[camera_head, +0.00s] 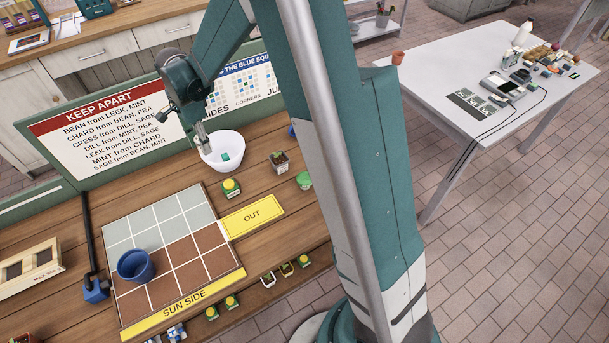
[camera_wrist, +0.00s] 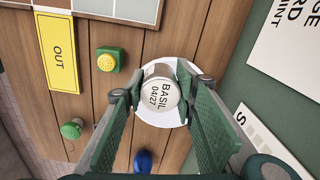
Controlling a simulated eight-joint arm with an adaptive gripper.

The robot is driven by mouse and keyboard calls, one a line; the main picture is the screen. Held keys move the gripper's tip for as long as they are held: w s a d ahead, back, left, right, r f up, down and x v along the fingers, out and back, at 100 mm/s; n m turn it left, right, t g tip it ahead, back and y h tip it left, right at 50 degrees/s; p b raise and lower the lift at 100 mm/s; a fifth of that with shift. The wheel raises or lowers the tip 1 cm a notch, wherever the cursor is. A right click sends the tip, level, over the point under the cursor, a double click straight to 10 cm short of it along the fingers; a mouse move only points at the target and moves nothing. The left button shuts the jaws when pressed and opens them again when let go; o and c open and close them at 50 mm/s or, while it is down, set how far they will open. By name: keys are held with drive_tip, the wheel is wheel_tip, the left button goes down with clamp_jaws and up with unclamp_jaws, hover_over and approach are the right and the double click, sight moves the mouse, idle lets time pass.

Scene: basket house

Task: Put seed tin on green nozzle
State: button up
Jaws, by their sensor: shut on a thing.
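The seed tin (camera_wrist: 160,96), round with a pale lid reading "BASIL 04/27", is between the fingers of my gripper (camera_wrist: 158,98) in the wrist view. My gripper is shut on it, at the white bowl (camera_wrist: 184,70). In the head view my gripper (camera_head: 206,147) reaches down at the left rim of the white bowl (camera_head: 234,144); I cannot make out the tin there. What looks like the green nozzle (camera_head: 304,181) is a round green piece at the bench's right side; it also shows in the wrist view (camera_wrist: 72,129).
A green block with a yellow top (camera_head: 231,188) stands between the bowl and the yellow OUT card (camera_head: 252,217). A small plant pot (camera_head: 279,161) stands near the nozzle. A blue pot (camera_head: 135,266) stands on the tiled grid (camera_head: 157,222). A lettered board (camera_head: 98,130) backs the bench.

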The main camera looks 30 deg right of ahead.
drive_tip(key=s+d+r+p, duration=0.2)
drive_tip(key=s+d, duration=2)
drive_tip(key=d, duration=0.4)
drive_tip(key=shift+s+d+r, duration=0.15)
drive_tip(key=shift+s+r, duration=0.2)
drive_tip(key=shift+f, duration=0.15)
hover_over(304, 176)
drive_tip(key=shift+f+b, duration=0.3)
drive_tip(key=shift+f, duration=2.5)
drive_tip(key=shift+f, duration=0.1)
drive_tip(key=shift+s+f+b, duration=0.1)
drive_tip(key=shift+f+b, duration=0.2)
drive_tip(key=shift+f, duration=1.7)
drive_tip(key=shift+f, duration=0.1)
